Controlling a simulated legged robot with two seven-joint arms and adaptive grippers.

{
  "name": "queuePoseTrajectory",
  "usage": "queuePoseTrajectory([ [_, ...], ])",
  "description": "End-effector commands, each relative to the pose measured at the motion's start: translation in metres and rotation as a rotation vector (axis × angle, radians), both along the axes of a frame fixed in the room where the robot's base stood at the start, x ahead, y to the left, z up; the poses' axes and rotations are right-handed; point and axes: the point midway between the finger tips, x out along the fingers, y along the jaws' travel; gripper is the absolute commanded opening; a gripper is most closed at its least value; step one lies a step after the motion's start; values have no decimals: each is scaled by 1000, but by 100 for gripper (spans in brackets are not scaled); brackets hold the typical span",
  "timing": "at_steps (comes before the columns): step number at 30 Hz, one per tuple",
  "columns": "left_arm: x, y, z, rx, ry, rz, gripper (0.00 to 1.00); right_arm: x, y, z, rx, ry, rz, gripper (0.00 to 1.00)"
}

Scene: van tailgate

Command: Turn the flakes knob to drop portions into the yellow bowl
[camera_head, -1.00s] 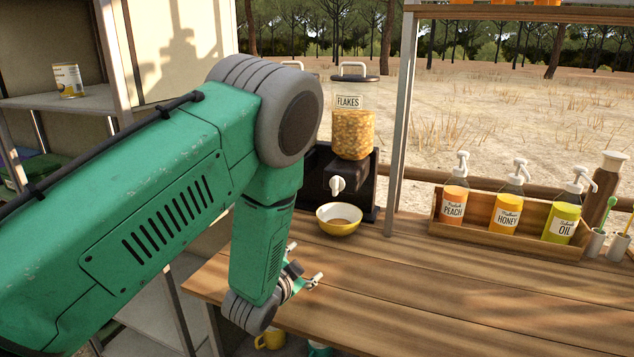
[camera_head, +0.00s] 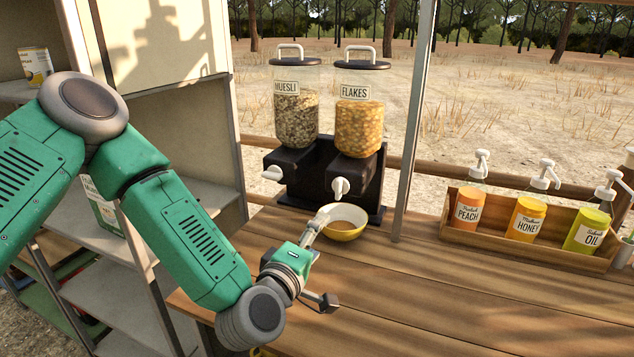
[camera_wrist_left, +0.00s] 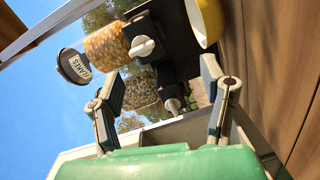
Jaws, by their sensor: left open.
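The flakes dispenser (camera_head: 359,120) stands at the back of the wooden table, full of orange flakes. Its white knob (camera_head: 341,187) sits on the front of the black base; it also shows in the left wrist view (camera_wrist_left: 143,47). The yellow bowl (camera_head: 344,234) stands upright below the knob with some brown contents; it also shows in the left wrist view (camera_wrist_left: 204,18). My left gripper (camera_head: 323,262) is open and empty in front of the bowl, below the knob. One finger overlaps the bowl's left edge in the head view; I cannot tell whether they touch. My right gripper is out of view.
The muesli dispenser (camera_head: 297,115) stands left of the flakes one, with its own white knob (camera_head: 272,173). A metal post (camera_head: 414,130) rises to the right. A wooden crate (camera_head: 520,237) holds pump bottles. The table's front right is clear.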

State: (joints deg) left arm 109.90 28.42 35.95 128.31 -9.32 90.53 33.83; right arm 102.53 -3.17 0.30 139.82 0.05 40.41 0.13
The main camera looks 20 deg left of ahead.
Motion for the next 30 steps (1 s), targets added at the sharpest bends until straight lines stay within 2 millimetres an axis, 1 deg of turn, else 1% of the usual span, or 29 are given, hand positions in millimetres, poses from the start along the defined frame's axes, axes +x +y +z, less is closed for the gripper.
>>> queuePoseTrajectory([
  [1, 5, 6, 10, -86, -19, 22, 66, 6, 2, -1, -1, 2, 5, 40],
  [3, 12, 11, 20, -165, -38, 39, 66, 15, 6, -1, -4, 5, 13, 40],
  [6, 18, 11, 29, -202, -54, 48, 66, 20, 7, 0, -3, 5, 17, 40],
  [8, 21, 7, 31, -200, -58, 48, 66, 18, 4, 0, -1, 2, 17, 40],
  [11, 33, 1, 35, -192, -62, 48, 66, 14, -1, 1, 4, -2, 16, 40],
  [17, 79, -4, 33, -185, -58, 48, 66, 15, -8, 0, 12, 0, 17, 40],
  [21, 109, 1, 31, -189, -56, 49, 66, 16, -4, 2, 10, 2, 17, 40],
  [24, 124, 6, 31, -192, -56, 47, 66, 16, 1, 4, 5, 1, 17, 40],
  [30, 143, 10, 29, -196, -56, 46, 66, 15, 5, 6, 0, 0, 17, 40],
])
